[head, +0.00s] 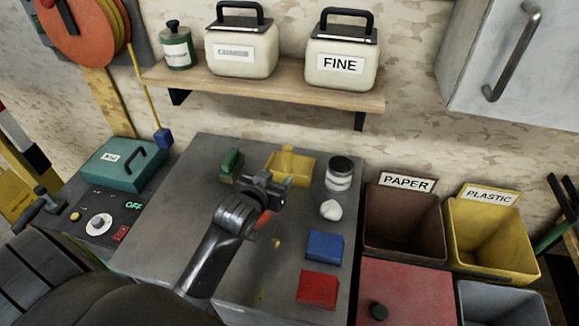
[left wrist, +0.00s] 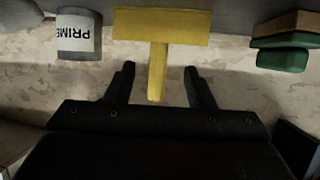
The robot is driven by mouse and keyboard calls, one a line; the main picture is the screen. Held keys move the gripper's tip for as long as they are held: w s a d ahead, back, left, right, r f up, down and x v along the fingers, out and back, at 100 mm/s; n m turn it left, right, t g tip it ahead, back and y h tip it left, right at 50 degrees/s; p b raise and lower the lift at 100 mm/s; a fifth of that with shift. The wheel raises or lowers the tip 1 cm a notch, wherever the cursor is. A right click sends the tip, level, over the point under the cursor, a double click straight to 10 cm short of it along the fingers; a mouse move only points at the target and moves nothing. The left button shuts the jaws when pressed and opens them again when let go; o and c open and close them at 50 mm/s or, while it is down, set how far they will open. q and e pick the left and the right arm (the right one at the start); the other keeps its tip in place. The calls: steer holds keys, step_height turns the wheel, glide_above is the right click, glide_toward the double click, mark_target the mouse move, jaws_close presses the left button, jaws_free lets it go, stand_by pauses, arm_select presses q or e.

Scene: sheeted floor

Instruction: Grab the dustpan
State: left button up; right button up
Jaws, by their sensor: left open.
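The yellow dustpan (head: 291,166) lies on the grey bench top near its back edge, partly hidden by my left gripper (head: 268,187). In the left wrist view its wide pan (left wrist: 160,25) is at the top and its handle (left wrist: 157,75) points toward my gripper. My left gripper (left wrist: 159,85) is open, with a finger on each side of the handle and a visible gap to both. My right gripper is not in view.
On the bench (head: 165,225), a green brush (head: 231,164) lies left of the dustpan; a labelled can (head: 339,175) and a white lump (head: 330,210) are to its right. Blue (head: 325,246) and red (head: 317,289) blocks lie nearer. Paper (head: 402,225) and plastic (head: 490,240) bins stand right.

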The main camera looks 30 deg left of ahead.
mark_target(286, 168)
arm_select(q)
steer(key=x, duration=0.3)
steer(key=shift+w, duration=0.3)
steer(key=shift+w+f+p, duration=0.3)
steer(key=shift+w, duration=0.25)
steer(key=p+x, duration=0.1)
steer(key=x, duration=0.2)
steer(key=shift+w, duration=0.3)
steer(key=shift+w+f, duration=0.35)
steer(key=shift+w, duration=0.3)
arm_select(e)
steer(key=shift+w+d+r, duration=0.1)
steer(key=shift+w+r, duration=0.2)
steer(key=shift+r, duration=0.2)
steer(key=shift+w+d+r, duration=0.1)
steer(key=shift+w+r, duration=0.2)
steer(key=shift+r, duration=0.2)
arm_select(q)
jaws_close()
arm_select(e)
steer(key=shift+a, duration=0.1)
